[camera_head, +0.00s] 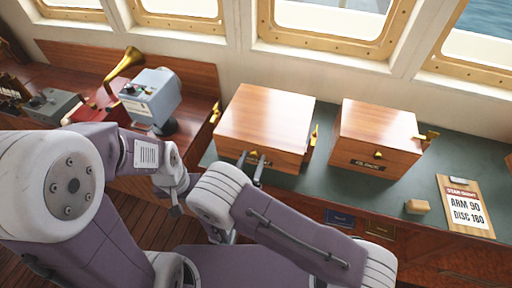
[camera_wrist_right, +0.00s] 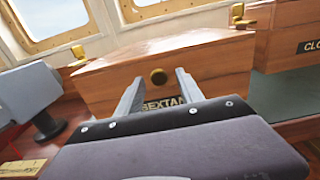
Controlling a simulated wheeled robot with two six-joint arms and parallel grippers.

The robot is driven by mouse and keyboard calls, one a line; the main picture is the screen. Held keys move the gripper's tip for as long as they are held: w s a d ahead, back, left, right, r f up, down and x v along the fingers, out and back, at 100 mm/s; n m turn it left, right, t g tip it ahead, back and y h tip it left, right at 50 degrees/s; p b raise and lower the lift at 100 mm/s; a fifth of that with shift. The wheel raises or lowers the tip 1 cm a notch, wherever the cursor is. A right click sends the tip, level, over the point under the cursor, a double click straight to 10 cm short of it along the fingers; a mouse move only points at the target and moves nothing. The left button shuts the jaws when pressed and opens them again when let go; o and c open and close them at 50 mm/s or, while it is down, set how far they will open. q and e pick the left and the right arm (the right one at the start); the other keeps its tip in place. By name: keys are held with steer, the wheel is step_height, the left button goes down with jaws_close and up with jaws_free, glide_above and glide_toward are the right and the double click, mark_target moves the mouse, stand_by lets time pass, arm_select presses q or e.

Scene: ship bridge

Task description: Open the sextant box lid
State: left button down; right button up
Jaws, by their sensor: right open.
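The sextant box (camera_head: 262,115) is a reddish wooden box on the green counter, and its lid is shut. In the right wrist view the box (camera_wrist_right: 225,62) shows a round brass knob (camera_wrist_right: 158,76) above a partly hidden SEXTANT label (camera_wrist_right: 162,104). My right gripper (camera_head: 252,166) is at the box's front face. In the wrist view the right gripper (camera_wrist_right: 158,84) is open, with one finger on each side of the knob; I cannot tell whether they touch the box. My left arm's end (camera_head: 175,200) is at lower left, its jaws unclear.
A similar wooden clock box (camera_head: 375,135) stands to the right. A grey-blue instrument (camera_head: 152,97) and a brass horn (camera_head: 125,68) stand left. Windows line the wall behind.

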steer(key=shift+w, duration=0.65)
steer(key=shift+s+r, duration=0.1)
steer(key=shift+s, duration=0.25)
steer(key=shift+s+r, duration=0.15)
steer(key=shift+s, duration=0.15)
steer(key=c, duration=0.3)
steer(key=shift+s, duration=0.1)
steer(key=c, duration=0.5)
jaws_close()
